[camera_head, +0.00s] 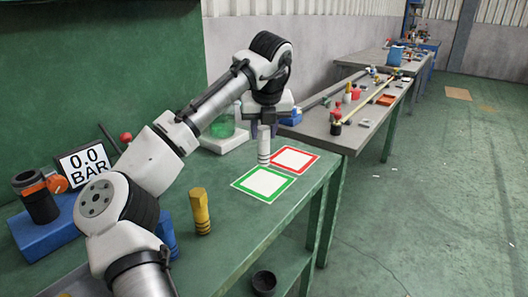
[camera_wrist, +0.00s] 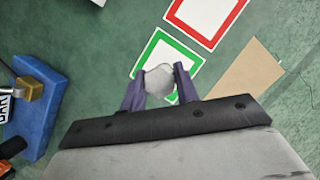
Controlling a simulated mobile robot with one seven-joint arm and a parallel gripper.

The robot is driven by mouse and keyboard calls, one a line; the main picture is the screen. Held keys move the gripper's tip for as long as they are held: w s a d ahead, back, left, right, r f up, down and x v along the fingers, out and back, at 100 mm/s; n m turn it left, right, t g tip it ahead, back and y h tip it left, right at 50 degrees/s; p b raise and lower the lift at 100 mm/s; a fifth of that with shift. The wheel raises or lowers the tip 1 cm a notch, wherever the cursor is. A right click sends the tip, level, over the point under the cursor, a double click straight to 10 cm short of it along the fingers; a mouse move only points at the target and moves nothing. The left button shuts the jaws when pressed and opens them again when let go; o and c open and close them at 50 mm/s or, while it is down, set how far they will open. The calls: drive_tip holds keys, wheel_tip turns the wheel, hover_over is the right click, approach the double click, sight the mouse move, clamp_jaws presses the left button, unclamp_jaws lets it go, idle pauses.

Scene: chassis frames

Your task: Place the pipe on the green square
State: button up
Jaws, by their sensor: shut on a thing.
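The pipe (camera_head: 264,147) is a short white cylinder, held upright below my gripper (camera_head: 265,128). In the wrist view its round grey-white end (camera_wrist: 159,80) sits between the two purple fingers of my gripper (camera_wrist: 160,83), which are shut on it. The green square (camera_head: 263,184) is a green-bordered white sheet on the green table. In the head view the pipe is at its far edge, beside the red square. In the wrist view the pipe overlaps the near left part of the green square (camera_wrist: 190,56). I cannot tell whether the pipe touches the table.
A red-bordered square (camera_head: 294,160) lies beside the green one. A yellow post (camera_head: 200,211) stands at the near left. A blue block with a "0.0 BAR" display (camera_head: 84,165) is at the left.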

sight(264, 149)
drive_tip(key=shift+f, duration=2.55)
drive_tip(key=shift+f, duration=0.15)
drive_tip(key=o, duration=1.1)
drive_tip(key=v, duration=1.2)
drive_tip(key=shift+d, duration=0.1)
